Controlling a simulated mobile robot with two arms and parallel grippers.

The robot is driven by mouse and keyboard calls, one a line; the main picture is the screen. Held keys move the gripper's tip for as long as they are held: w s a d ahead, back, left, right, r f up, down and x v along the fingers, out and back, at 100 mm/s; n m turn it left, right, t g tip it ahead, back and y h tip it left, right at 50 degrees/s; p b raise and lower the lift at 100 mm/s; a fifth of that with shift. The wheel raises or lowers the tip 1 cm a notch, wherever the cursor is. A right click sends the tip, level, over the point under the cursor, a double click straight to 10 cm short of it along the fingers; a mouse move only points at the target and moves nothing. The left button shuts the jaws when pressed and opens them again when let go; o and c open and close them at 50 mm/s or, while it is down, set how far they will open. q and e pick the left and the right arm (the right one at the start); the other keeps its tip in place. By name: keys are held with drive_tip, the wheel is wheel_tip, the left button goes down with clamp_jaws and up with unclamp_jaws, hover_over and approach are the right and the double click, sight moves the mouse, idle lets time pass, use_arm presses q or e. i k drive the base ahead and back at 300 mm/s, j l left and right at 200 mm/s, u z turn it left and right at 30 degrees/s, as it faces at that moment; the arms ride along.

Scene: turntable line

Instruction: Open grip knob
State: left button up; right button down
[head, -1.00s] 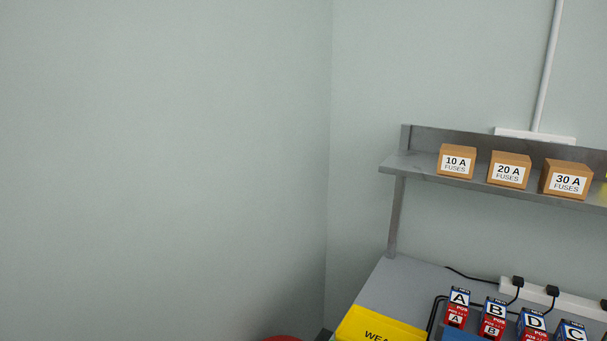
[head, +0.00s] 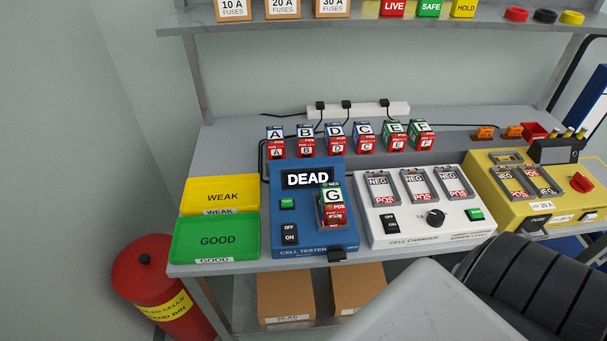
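A round black knob (head: 436,217) sits on the front panel of the white cell charger (head: 385,222), right of its black on/off switch and left of a green button. No gripper touches it. A red knob (head: 579,183) shows on the yellow unit (head: 490,197) to the right. Neither of my grippers is in view, so their fingers cannot be seen.
The blue cell tester (head: 263,215) reads DEAD and holds cell G (head: 332,200). Several cells stand in a row behind. Yellow WEAK (head: 236,188) and green GOOD (head: 188,239) trays lie left. A red bin (head: 155,260) stands on the floor.

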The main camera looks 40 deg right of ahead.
sight(335, 253)
drive_tip(key=z, duration=1.15)
